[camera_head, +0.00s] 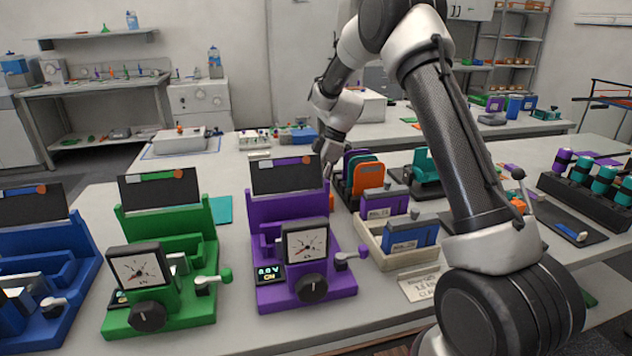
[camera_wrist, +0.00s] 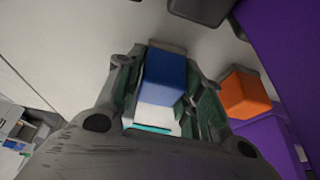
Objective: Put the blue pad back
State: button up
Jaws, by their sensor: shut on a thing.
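My gripper (camera_head: 328,155) is behind and to the right of the purple machine's dark panel, and its fingertips are hidden in the head view. In the wrist view my gripper (camera_wrist: 165,88) is shut on a blue block-like thing (camera_wrist: 166,72), which looks to be the blue pad. A pale part and a thin teal strip show below the blue face, between the fingers. An orange block (camera_wrist: 243,92) is just right of the fingers, with purple surfaces of the machine beyond it. In the head view the held thing is hidden.
The purple machine (camera_head: 300,290) stands beside green (camera_head: 165,315) and blue (camera_head: 40,295) ones. Right of it are a dark rack with purple, green and orange slabs (camera_head: 370,176), and a cream tray (camera_head: 381,256) with a blue block (camera_head: 411,236). My arm crosses above the right side.

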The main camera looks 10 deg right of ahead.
jog(key=shift+f, duration=0.2)
jog(key=o, duration=0.9)
jog(key=v, duration=1.2)
jog(key=s+d+r+m, duration=0.2)
jog(key=s+r+m, duration=0.1)
jog(key=s+r, duration=0.4)
jog(key=s+d+r+m+t+h, duration=0.1)
jog(key=s+d+r+m, duration=0.15)
jog(key=s, duration=0.45)
jog(key=s+d+r+m+t+h, duration=0.1)
jog(key=s+r+m, duration=0.2)
jog(key=s, duration=0.3)
jog(key=s+d+f+m+t, duration=0.1)
jog(key=s+m, duration=0.2)
jog(key=s, duration=0.3)
jog(key=s+d+f+m+h, duration=0.1)
jog(key=s+d+m, duration=0.1)
jog(key=s, duration=0.5)
jog(key=s+d+f+m+t+h, duration=0.1)
jog(key=s+d+m, duration=0.1)
jog(key=s+m, duration=0.2)
jog(key=shift+s+f+m+t, duration=0.15)
jog(key=shift+s+m+t, duration=0.15)
jog(key=shift+s, duration=1.35)
